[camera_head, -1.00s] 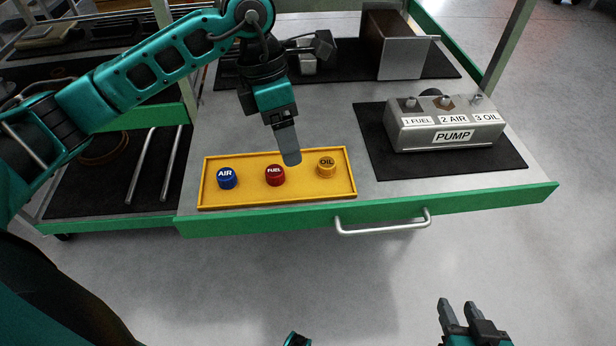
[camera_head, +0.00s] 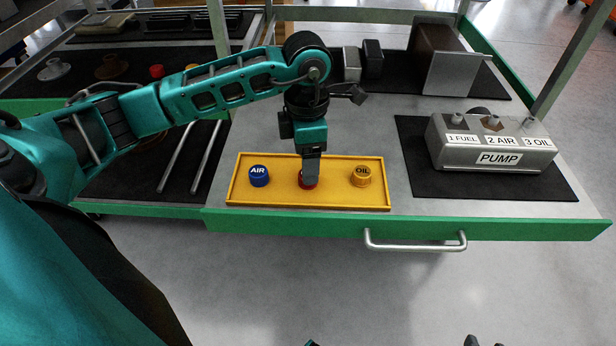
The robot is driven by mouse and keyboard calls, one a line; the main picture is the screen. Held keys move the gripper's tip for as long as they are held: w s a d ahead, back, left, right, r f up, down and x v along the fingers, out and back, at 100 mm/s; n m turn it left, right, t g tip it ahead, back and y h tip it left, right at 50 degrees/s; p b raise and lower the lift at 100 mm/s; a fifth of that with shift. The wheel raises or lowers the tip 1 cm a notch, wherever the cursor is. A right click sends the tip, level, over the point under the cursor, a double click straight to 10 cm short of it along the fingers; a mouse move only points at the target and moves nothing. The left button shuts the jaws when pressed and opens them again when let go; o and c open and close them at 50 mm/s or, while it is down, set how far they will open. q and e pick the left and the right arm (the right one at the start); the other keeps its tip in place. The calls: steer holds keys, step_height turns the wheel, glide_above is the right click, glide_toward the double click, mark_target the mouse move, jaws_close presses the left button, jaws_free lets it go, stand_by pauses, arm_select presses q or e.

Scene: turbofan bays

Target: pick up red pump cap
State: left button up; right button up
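The red fuel cap (camera_head: 308,185) sits in the yellow tray (camera_head: 236,197), between the blue AIR cap (camera_head: 259,176) and the yellow OIL cap (camera_head: 361,176). My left gripper (camera_head: 310,172) points straight down at the red cap and covers most of it, including its label. Only the cap's lower edges show around the finger. The fingers are seen edge-on, so I cannot tell whether they are open or shut, or touching the cap. My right gripper (camera_head: 484,341) shows only as dark tips at the bottom edge.
The grey pump block (camera_head: 489,146), labelled 1 FUEL, 2 AIR, 3 OIL, stands on a black mat (camera_head: 510,188) at the right. A silver handle (camera_head: 415,246) is on the green front edge. A brown and metal box (camera_head: 452,68) stands behind.

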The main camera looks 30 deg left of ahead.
arm_select(q)
step_height(320, 180, down, 3)
steer(key=shift+f, duration=0.15)
steer(key=c, duration=1.1)
steer(key=shift+r, duration=0.2)
